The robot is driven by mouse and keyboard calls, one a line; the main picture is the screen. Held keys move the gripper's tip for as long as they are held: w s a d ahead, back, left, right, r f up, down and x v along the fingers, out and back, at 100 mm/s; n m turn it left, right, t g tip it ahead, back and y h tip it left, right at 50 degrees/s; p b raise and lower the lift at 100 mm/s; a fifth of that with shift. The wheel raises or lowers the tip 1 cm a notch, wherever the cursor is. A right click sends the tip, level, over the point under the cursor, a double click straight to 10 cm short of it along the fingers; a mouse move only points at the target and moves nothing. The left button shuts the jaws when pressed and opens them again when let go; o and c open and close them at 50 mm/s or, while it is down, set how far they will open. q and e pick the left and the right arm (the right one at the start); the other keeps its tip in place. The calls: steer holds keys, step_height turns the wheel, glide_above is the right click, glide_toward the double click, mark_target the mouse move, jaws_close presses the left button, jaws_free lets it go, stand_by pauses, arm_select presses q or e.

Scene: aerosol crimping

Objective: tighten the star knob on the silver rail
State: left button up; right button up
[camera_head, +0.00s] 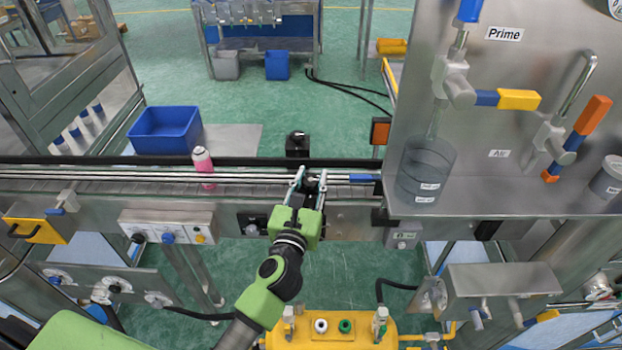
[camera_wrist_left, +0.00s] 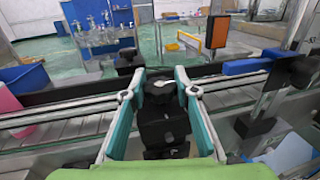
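A black star knob (camera_wrist_left: 159,88) sits on a black clamp block at the silver rail (camera_wrist_left: 75,108). In the head view the silver rail (camera_head: 110,176) runs along the conveyor. My left gripper (camera_head: 310,176) reaches over the conveyor's near edge to the knob. In the wrist view its two teal fingers (camera_wrist_left: 159,93) stand apart on either side of the knob, with a visible gap on each side. The fingers partly hide the knob in the head view. My right gripper is in neither view.
A pink bottle (camera_head: 203,168) stands on the conveyor to the left, before a blue bin (camera_head: 166,130). A steel panel (camera_head: 480,150) with a clear cylinder rises on the right. Another black knob (camera_wrist_left: 297,72) is right of the gripper. A yellow unit (camera_head: 330,340) is below.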

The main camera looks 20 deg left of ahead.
arm_select(q)
steer(key=shift+r+m+h+p, duration=0.15)
steer(key=shift+m+h+p, duration=0.65)
steer(key=shift+h+p, duration=0.3)
steer(key=shift+a+m+h+p, duration=0.1)
steer(key=shift+m+h+p, duration=0.6)
steer(key=shift+h, duration=0.5)
steer(key=m+g+h, duration=0.1)
steer(key=h, duration=0.1)
steer(key=shift+m+h, duration=0.4)
steer(key=m+h, duration=0.1)
steer(key=g+h, duration=0.1)
steer(key=shift+w+f+m+h+b, duration=0.1)
steer(key=shift+f+m+h+b, duration=0.2)
steer(key=shift+m, duration=0.1)
steer(key=shift+m+g+h+b, duration=0.4)
steer(key=shift+m+g+h, duration=0.1)
steer(key=m+g+h+b, duration=0.3)
steer(key=g+b, duration=0.1)
steer(key=b, duration=0.1)
steer(key=m+g+h+b, duration=0.4)
steer(key=b, duration=0.1)
steer(key=shift+d+g, duration=0.2)
steer(key=shift+g, duration=0.2)
steer(key=shift+s+r+m+g+h+b, duration=0.1)
steer(key=shift+m+g+h+b, duration=0.1)
steer(key=shift+m+g+b, duration=0.35)
steer(key=shift+s+r+m+g+h+b, duration=0.1)
steer(key=shift+m+g+h+b, duration=0.2)
steer(key=shift+g+b, duration=0.35)
